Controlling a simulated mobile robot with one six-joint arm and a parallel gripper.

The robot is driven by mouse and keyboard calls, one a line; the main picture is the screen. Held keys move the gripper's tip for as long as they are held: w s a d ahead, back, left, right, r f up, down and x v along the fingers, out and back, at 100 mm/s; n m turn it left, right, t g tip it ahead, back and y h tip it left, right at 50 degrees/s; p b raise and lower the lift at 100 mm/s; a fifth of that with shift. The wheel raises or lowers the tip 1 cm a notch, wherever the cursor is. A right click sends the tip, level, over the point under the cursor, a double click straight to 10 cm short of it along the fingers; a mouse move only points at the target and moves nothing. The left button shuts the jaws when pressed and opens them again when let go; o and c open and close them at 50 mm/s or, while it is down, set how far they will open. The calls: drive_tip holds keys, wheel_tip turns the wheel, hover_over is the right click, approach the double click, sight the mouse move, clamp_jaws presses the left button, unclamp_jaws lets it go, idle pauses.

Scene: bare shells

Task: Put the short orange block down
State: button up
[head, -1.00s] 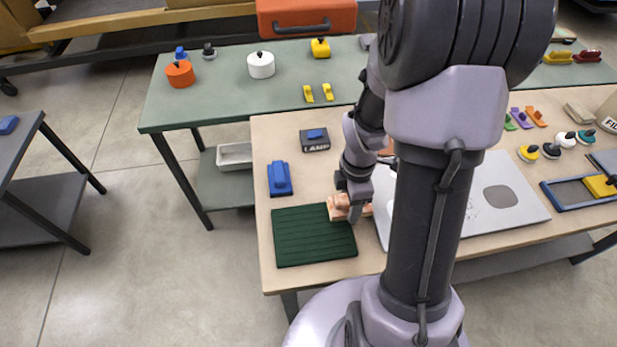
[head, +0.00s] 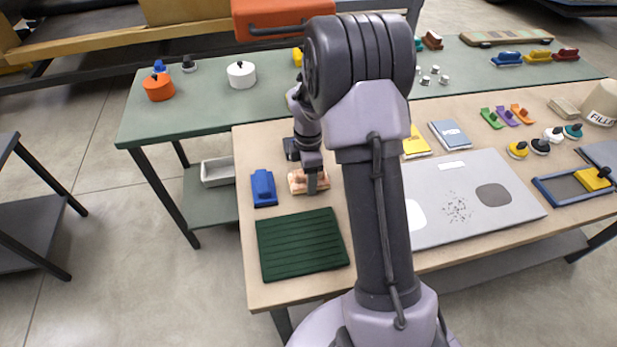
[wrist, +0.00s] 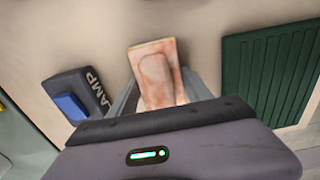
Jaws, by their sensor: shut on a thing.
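The short orange block (head: 298,181), pale orange-pink with a raised rounded top, is between the fingers of my gripper (head: 311,184). In the wrist view the block (wrist: 157,72) sticks out past the fingers, over bare tan tabletop. My gripper is shut on it. In the head view it is behind the green ribbed mat (head: 302,245) and just right of a blue block (head: 264,188). I cannot tell whether its underside touches the table. One finger hides part of it in the head view.
A silver panel (head: 465,198) lies beyond my arm. Bare tabletop (head: 250,225) surrounds the mat.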

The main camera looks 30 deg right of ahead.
drive_tip(key=shift+s+a+f+b, duration=0.1)
drive_tip(key=shift+s+f+b, duration=0.2)
drive_tip(key=shift+f, duration=0.3)
drive_tip(key=o, duration=1.6)
drive_tip(key=shift+f, duration=0.15)
drive_tip(key=shift+s, duration=0.1)
drive_tip(key=r+p, duration=0.1)
drive_tip(key=r, duration=0.3)
drive_tip(key=r+p, duration=0.2)
drive_tip(key=r, duration=0.3)
drive_tip(key=r+p, duration=0.2)
drive_tip(key=r, duration=0.2)
drive_tip(key=shift+w+r, duration=0.3)
drive_tip(key=shift+w, duration=0.1)
drive_tip(key=s+a+r+m+t, duration=0.4)
drive_tip(key=s+a+r+m, duration=0.7)
drive_tip(key=r, duration=0.5)
drive_tip(key=s+a+m, duration=0.2)
drive_tip(key=s, duration=0.2)
drive_tip(key=s+a+r+m+t+y, duration=0.1)
drive_tip(key=s+a+m, duration=0.1)
drive_tip(key=s+m, duration=0.1)
drive_tip(key=s+a+m+y, duration=0.1)
drive_tip(key=s+a+m, duration=0.1)
drive_tip(key=s, duration=0.3)
drive_tip(key=shift+s+a+r+m+t, duration=0.15)
drive_tip(key=shift+a+m+t, duration=0.25)
drive_tip(key=shift+m, duration=0.2)
